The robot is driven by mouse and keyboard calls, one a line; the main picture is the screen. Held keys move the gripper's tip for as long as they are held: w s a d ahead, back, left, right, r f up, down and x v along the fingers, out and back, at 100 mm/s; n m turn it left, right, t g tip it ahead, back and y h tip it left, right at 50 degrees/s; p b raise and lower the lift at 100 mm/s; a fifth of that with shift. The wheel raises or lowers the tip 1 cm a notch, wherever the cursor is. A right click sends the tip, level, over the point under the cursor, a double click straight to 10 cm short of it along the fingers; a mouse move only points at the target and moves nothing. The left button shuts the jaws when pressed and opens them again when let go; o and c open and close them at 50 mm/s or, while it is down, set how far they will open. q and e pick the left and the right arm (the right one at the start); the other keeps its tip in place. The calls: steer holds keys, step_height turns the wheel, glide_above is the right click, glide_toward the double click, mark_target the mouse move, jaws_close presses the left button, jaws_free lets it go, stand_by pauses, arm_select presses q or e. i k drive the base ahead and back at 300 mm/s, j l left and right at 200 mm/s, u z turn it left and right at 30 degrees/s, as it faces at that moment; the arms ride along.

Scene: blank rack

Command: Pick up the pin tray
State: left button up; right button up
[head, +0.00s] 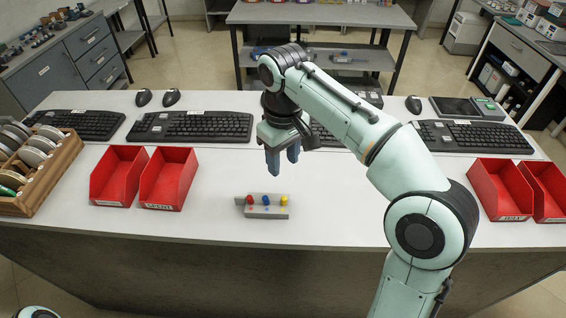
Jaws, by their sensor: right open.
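The pin tray (267,211) is a small grey block on the white table, near the middle of the front part. Red, blue and yellow pins stand in it. My right gripper (282,168) points down above and behind the tray, apart from it. Its two dark fingers are parted and nothing shows between them. My left gripper is not in the head view.
Red bins stand left, one labelled SPENT (167,180), and more red bins (500,190) stand right. A wooden rack of discs (45,175) is at the far left. Keyboards (190,126) and mice line the back. The table around the tray is clear.

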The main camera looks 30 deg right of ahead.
mark_target(274, 210)
steer(key=k, duration=1)
